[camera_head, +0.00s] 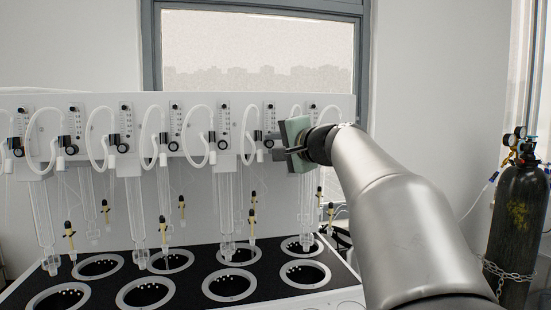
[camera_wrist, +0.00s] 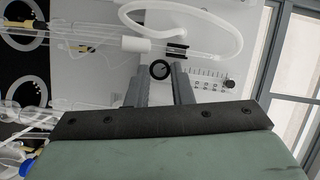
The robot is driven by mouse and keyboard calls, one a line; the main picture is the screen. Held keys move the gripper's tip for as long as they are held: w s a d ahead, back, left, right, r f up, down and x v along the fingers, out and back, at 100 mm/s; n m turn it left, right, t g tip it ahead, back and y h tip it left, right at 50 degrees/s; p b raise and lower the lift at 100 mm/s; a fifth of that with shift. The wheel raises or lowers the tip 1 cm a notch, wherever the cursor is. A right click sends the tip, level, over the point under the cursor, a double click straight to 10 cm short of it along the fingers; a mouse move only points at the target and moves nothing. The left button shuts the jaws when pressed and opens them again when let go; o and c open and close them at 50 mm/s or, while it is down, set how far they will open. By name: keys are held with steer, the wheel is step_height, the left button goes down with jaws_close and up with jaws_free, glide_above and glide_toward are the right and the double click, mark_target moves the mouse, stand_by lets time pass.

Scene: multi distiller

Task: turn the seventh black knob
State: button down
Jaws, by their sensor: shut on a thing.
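A row of black knobs, such as this one (camera_head: 222,144), runs along the white panel (camera_head: 148,106), one under each small flowmeter. My gripper (camera_head: 262,145) is at the right part of the row, by the second flowmeter from the right (camera_head: 269,113). In the wrist view my gripper (camera_wrist: 160,73) has a grey finger on either side of a round black knob (camera_wrist: 160,69) and is shut on it. In the head view this knob is largely hidden by the fingers, and the rightmost knob is hidden behind my gripper.
White hoses (camera_head: 195,137) loop in front of the panel beside the knobs. Glass tubes (camera_head: 134,210) hang below, above a black heater top (camera_head: 205,262) with ringed wells. A chained black gas cylinder (camera_head: 524,220) stands at the far right.

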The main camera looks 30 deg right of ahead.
steer(key=shift+f+m+t+y+b, duration=0.25)
steer(key=shift+m+t+b, duration=0.35)
steer(key=shift+m+b, duration=0.7)
steer(key=shift+r, duration=0.1)
steer(key=c, duration=1.3)
jaws_free()
steer(key=s+d, duration=0.1)
steer(key=s, duration=0.4)
steer(key=s+d+b, duration=0.1)
steer(key=s, duration=0.5)
steer(key=s+d+b, duration=0.1)
steer(key=s, duration=0.5)
steer(key=shift+s+f, duration=0.1)
steer(key=shift+f, duration=0.1)
